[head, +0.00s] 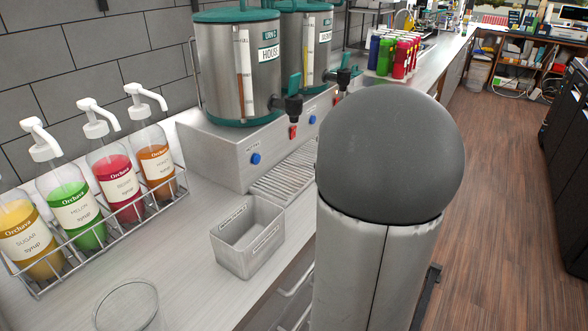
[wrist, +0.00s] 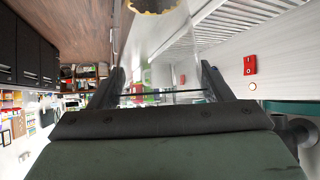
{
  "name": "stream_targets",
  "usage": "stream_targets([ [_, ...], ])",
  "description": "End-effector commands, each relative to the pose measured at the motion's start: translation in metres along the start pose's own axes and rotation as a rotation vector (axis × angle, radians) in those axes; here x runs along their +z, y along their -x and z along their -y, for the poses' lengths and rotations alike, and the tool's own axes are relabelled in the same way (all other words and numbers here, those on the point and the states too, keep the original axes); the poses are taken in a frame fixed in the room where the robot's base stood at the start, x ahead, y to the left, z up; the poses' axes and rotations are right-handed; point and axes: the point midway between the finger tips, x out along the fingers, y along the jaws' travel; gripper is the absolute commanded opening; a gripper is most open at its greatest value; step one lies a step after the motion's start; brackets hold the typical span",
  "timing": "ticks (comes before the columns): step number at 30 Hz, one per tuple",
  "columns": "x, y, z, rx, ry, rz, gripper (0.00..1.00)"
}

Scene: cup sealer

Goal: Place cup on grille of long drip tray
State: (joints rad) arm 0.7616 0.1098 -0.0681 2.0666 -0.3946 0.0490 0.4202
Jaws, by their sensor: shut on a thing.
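My gripper (wrist: 161,86) shows in the wrist view, its two dark fingers shut on a clear cup (wrist: 160,65). The cup is see-through, so its outline is faint and its tilt is hard to tell. The long drip tray's slatted grille (head: 284,176) lies in front of the urn base in the head view, partly hidden by my arm. The grille also shows in the wrist view (wrist: 196,38), to the right of the held cup. In the head view, my arm hides the gripper and the held cup. I cannot tell whether the cup touches the grille.
Two steel urns, one marked House (head: 238,65), stand behind the grille with black taps (head: 293,105) overhanging it. A small metal bin (head: 248,238) stands nearer. Another clear glass (head: 127,306) is at lower left. Syrup bottles (head: 74,207) fill a wire rack. Coloured bottles (head: 398,55) stand farther along.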

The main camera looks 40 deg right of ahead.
Motion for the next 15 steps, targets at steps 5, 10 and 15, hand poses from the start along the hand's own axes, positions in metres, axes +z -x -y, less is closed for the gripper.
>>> stream_targets([
  [5, 0.001, -0.012, 0.022, -0.007, 0.006, -0.003, 0.46],
  [10, -0.011, -0.024, 0.063, -0.004, 0.007, -0.004, 0.46],
  [15, -0.024, -0.035, 0.101, -0.002, 0.005, 0.000, 0.46],
])
